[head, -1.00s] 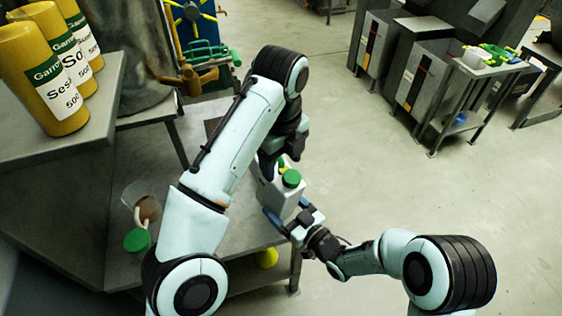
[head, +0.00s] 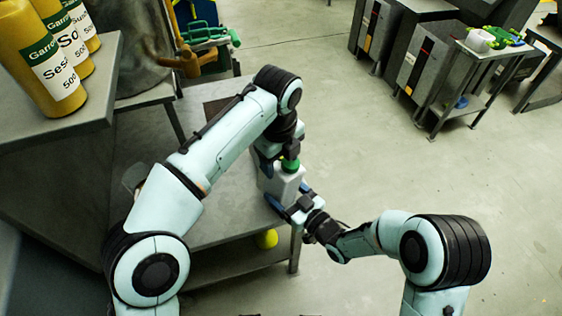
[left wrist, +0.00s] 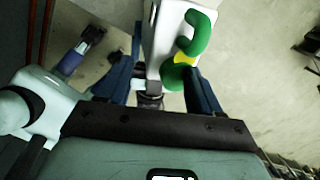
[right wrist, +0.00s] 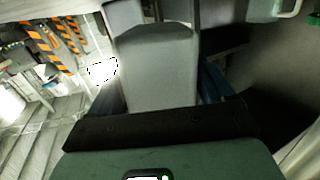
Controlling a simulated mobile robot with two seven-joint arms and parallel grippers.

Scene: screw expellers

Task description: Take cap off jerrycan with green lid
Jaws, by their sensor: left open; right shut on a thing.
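The pale jerrycan (head: 279,184) stands upright near the right end of the grey workbench (head: 225,222), with its green cap (head: 290,165) on top. My right gripper (head: 290,207) is shut on the can's body (right wrist: 160,70) from the near right side. My left gripper (head: 277,157) is open over the can's top. In the left wrist view, the green cap (left wrist: 178,76) lies between the spread fingers, closer to the right one. A green curved part (left wrist: 197,33) and a yellow piece (left wrist: 185,59) sit beside it. Finger contact with the cap cannot be told.
Large yellow bottles (head: 50,70) stand on a raised grey counter (head: 80,108) at the left. A yellow round object (head: 266,239) is under the bench. A small table (head: 470,75) with green and white items stands at the far right. Open floor lies between.

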